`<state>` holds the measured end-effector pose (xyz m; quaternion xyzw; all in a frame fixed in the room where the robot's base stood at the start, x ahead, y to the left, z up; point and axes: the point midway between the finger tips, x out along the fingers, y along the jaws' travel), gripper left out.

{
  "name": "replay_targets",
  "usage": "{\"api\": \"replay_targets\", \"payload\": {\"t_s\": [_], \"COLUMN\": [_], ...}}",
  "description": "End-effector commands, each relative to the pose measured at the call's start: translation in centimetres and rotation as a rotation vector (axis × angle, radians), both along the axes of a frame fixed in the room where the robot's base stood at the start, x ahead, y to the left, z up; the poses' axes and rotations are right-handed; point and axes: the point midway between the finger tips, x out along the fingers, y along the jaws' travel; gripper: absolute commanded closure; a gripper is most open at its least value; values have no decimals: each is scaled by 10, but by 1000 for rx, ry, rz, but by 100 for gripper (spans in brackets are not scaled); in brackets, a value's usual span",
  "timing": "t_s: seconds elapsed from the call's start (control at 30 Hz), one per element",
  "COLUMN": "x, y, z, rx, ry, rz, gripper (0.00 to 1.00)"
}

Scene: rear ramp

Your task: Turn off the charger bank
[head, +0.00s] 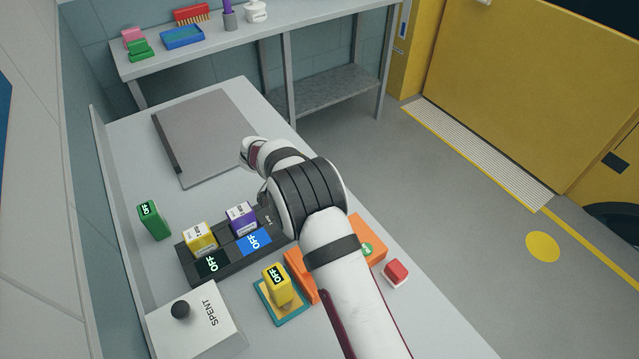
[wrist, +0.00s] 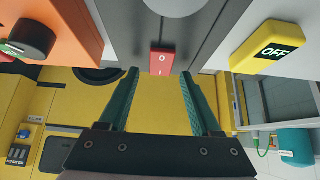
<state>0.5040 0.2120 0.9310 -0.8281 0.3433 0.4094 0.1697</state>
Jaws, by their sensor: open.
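The charger bank (head: 229,271) is a long dark block on the bench, with a yellow block (head: 200,238) and a purple block (head: 241,217) in its back row. A black and a blue OFF label show along its front. In the wrist view, the bank's grey end (wrist: 128,22) carries a small red rocker switch (wrist: 161,62) marked O and I. My gripper (wrist: 160,75) is open and empty, its green-lined fingers either side of the switch in the picture; I cannot tell if they touch it. In the head view my arm hides the gripper and switch.
A yellow OFF block (head: 276,284) on a teal-edged base, an orange unit (head: 300,276) and a red block (head: 396,273) lie nearby. A green block (head: 153,220), SPENT box (head: 190,330) and grey panel (head: 205,135) are also on the bench.

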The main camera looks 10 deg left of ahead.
Motion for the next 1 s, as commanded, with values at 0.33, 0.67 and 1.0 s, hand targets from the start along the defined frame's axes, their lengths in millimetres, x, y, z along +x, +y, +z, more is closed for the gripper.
{"api": "replay_targets", "payload": {"t_s": [0.33,0.67,1.0], "x": [-23,-62,-68], "y": [25,62,68], "z": [44,115,126], "rx": [3,1,0], "ry": [-3,-1,0], "rz": [4,1,0], "gripper": [35,35,35]}}
